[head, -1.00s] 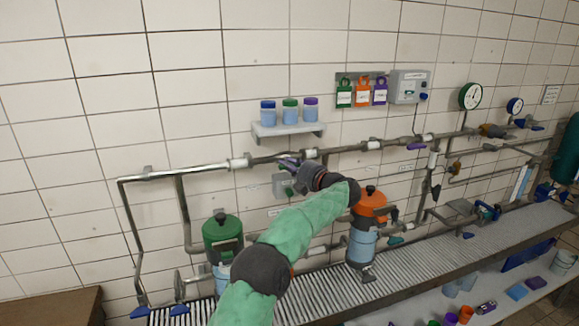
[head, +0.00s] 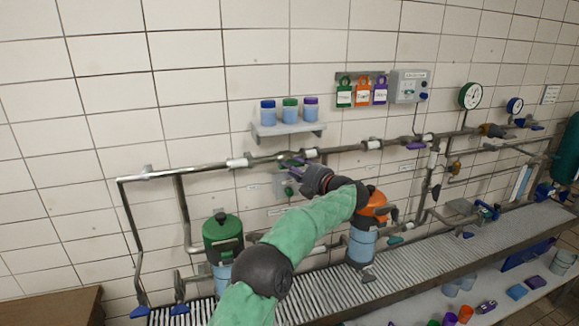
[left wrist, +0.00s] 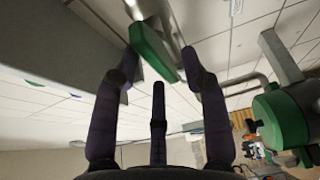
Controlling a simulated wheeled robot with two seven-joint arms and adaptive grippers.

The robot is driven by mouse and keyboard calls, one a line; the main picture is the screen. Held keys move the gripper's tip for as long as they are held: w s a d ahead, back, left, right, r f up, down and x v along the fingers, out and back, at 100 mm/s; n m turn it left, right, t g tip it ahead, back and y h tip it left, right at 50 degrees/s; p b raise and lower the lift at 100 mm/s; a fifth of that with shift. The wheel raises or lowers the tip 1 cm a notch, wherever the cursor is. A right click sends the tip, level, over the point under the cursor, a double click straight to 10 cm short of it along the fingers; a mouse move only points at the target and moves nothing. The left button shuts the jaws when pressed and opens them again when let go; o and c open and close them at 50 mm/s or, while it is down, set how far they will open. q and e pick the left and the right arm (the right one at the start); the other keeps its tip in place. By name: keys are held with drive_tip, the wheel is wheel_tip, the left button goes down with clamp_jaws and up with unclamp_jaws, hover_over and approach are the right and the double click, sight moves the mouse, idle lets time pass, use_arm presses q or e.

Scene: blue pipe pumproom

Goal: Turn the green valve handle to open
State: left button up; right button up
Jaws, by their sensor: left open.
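The green valve handle (left wrist: 152,50) is a flat green bar beside a grey pipe in the left wrist view. It lies at the fingertips of my left gripper (left wrist: 160,68), between the two outer fingers. The fingers are spread and open; I cannot tell whether any touches the handle. In the head view my left gripper (head: 288,166) is at the upper pipe (head: 205,169), below the small shelf, and largely hides the handle there. My right gripper is not in view.
The shelf (head: 290,129) with several jars is just above the gripper. A green-lidded pump (head: 222,228) and an orange-topped pump (head: 374,203) stand on either side of my arm.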

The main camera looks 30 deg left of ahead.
use_arm(q)
drive_tip(key=v, duration=0.9)
drive_tip(key=shift+d, duration=0.3)
